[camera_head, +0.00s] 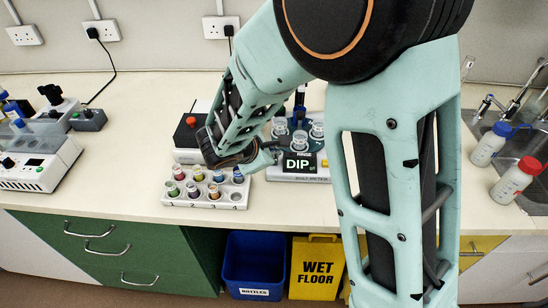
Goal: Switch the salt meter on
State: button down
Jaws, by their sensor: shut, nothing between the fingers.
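The salt meter (312,201) stands on the bench at the centre, a low white unit with a dark top carrying several clear cups. Its black display (298,163) is lit and reads "DIP" in large letters. A small yellow part shows at the right of the display. My gripper (274,155) is shut and empty at the left front of the meter, close to the display's left edge. I cannot tell whether it touches the meter. My arm hides part of the meter's left side, and I cannot make out its switch.
A white rack (206,199) of small coloured bottles stands just left of the meter. Behind it is a dark unit with a red knob (191,122). Other instruments (40,172) stand at the far left. White bottles (489,146) and a sink are at the right.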

jog(key=shift+r, duration=0.3)
notch_tip(320, 180, up, 6)
jog(key=p, duration=0.4)
dwell(0.6)
